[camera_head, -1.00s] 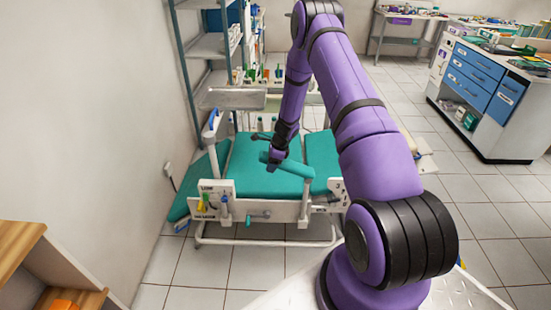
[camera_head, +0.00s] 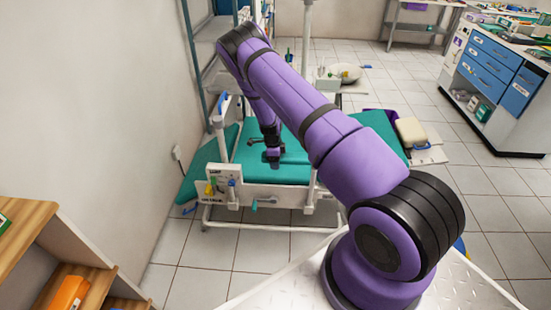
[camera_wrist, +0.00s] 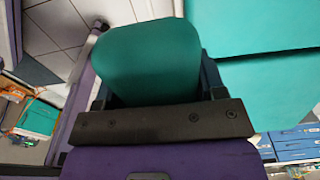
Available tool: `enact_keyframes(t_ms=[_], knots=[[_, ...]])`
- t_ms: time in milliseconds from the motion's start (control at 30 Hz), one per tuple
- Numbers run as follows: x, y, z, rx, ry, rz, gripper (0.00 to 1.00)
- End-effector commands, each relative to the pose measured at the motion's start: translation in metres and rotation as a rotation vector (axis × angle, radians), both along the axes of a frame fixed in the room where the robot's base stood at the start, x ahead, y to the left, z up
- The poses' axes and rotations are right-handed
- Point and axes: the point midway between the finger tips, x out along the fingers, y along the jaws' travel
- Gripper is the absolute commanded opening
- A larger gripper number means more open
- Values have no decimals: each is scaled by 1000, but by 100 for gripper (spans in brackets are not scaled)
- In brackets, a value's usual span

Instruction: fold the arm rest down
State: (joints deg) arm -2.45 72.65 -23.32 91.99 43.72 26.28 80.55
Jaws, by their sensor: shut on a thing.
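The arm rest (camera_wrist: 150,55) is a rounded teal pad. It fills the gap between the two dark fingers of my gripper (camera_wrist: 158,88) in the wrist view, and my gripper is shut on it. A larger teal cushion (camera_wrist: 252,30) lies beside the arm rest in the wrist view.
A wall and metal shelf (camera_head: 196,60) stand at the left. A wooden shelf (camera_head: 30,225) is near left.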

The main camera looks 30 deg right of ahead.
Motion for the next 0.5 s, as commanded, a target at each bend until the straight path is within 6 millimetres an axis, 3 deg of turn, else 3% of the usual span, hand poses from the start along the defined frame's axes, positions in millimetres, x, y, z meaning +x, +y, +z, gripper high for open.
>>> enact_keyframes(t_ms=[500], knots=[[-1, -1, -4, -12, 9, 0, 21]])
